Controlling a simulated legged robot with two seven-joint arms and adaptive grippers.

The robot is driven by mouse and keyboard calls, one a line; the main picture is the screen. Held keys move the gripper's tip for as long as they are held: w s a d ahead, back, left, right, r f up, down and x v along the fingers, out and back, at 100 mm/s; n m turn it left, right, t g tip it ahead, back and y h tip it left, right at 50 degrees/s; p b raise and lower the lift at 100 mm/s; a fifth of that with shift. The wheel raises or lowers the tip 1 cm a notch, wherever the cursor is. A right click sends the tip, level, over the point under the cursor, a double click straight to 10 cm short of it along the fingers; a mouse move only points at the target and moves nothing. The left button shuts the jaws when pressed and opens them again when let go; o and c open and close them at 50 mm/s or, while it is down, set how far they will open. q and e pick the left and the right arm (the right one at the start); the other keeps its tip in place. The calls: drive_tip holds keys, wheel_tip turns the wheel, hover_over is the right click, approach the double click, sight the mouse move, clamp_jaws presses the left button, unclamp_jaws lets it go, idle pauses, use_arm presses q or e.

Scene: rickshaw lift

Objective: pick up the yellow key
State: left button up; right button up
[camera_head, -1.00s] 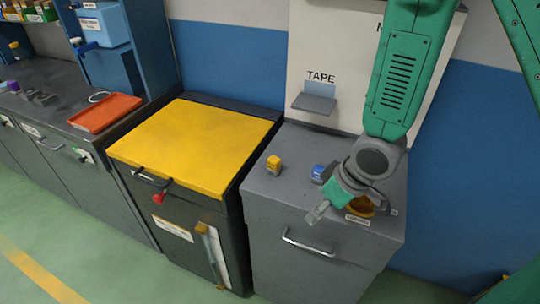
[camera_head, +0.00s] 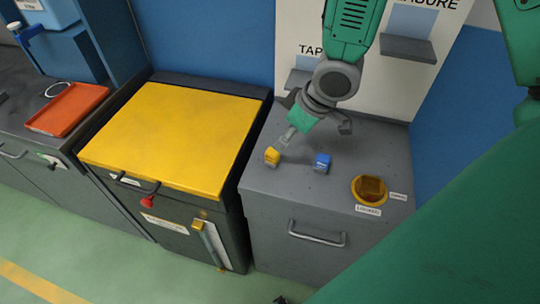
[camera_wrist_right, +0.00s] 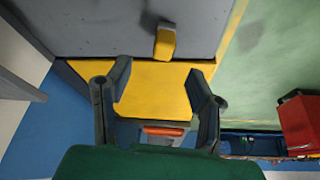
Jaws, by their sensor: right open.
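The yellow key (camera_head: 272,157) is a small yellow block on top of the grey cabinet (camera_head: 262,180), near its left edge. In the right wrist view the yellow key (camera_wrist_right: 165,42) lies above the gap between my fingers, apart from them. My right gripper (camera_head: 312,124) is above the cabinet, close to the key and behind and to the right of it. In the wrist view my right gripper (camera_wrist_right: 160,80) has its two fingers spread with nothing between them. My left gripper is out of view.
A blue block (camera_head: 322,162) sits right of the key. A round yellow socket (camera_head: 370,189) is at the cabinet's right. A yellow-topped cabinet (camera_head: 175,130) stands to the left, across a narrow gap. A tape shelf (camera_head: 300,78) juts from the panel behind.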

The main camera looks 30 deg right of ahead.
sight(275, 151)
drive_tip(key=x, duration=0.4)
drive_tip(key=shift+w+d, duration=0.25)
drive_tip(key=shift+d, duration=0.05)
drive_tip(key=f, duration=0.1)
drive_tip(key=a+f, duration=0.1)
drive_tip(key=w+a+f, duration=0.1)
drive_tip(key=f, duration=0.1)
drive_tip(key=shift+w+a+f, duration=0.15)
drive_tip(key=shift+w+f, duration=0.05)
drive_tip(key=shift+f, duration=0.15)
drive_tip(key=shift+s, duration=0.1)
drive_tip(key=shift+c, duration=1.2)
drive_tip(key=shift+d, duration=0.25)
clamp_jaws()
